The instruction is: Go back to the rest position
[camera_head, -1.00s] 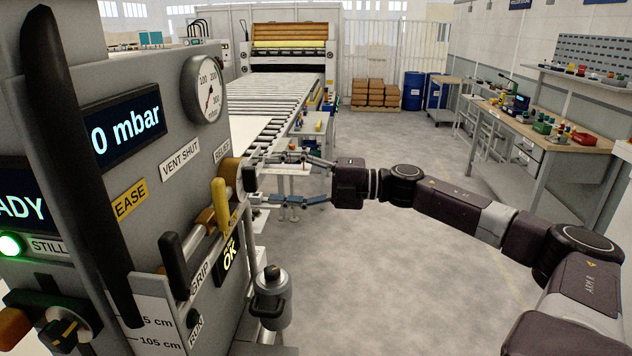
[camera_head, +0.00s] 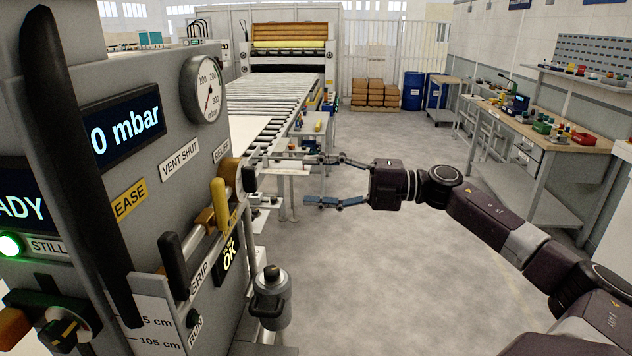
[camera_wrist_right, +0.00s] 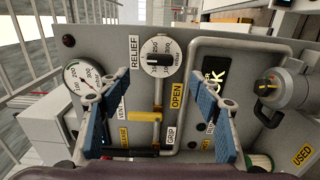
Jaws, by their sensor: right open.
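My right gripper (camera_head: 330,180) is open and empty in the head view, in free air to the right of the grey control panel (camera_head: 150,215). Its two blue-padded fingers stand apart in the right wrist view (camera_wrist_right: 158,125), with the panel face behind them. The relief dial (camera_wrist_right: 158,58), a yellow handle (camera_wrist_right: 145,116) and a round gauge (camera_wrist_right: 82,78) show there. In the head view the yellow lever (camera_head: 221,205) stands upright, and the gauge (camera_head: 205,90) is above it. The display (camera_head: 125,128) reads "0 mbar". My left gripper is not in view.
A roller conveyor (camera_head: 270,100) runs back behind the panel. A workbench (camera_head: 545,130) with small parts stands along the right wall. Stacked boxes (camera_head: 374,93) and a blue barrel (camera_head: 413,90) stand at the back. The grey floor (camera_head: 400,250) is open in the middle.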

